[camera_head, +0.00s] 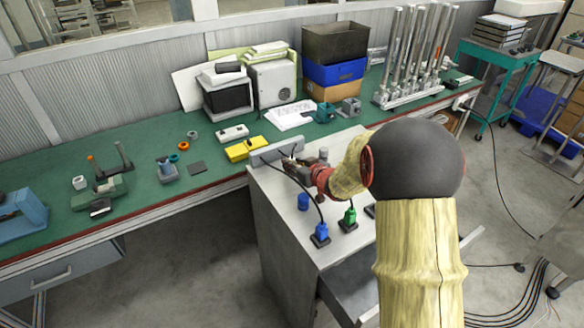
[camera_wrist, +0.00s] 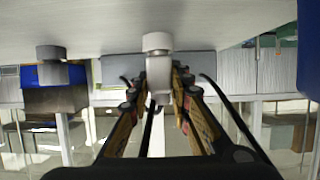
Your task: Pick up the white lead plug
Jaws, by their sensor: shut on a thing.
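The white lead plug (camera_wrist: 158,72) is between my gripper's fingers in the wrist view, with a wider pale collar (camera_wrist: 157,41) at its end against the light surface. My gripper (camera_wrist: 157,88) is shut on its sides. A dark cable trails from the plug. In the head view my gripper (camera_head: 297,168) is low over the far part of the grey cabinet top (camera_head: 284,206), beside an upright grey plate (camera_head: 277,153). There the plug is mostly hidden by the fingers. I cannot tell whether it is clear of the surface.
On the cabinet top are a blue plug (camera_head: 320,234), a blue cylinder (camera_head: 303,201), a green plug (camera_head: 350,216) and a grey cylinder (camera_head: 323,154). Dark cables run near my gripper. The green bench (camera_head: 140,149) behind holds a yellow box (camera_head: 246,149) and other equipment.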

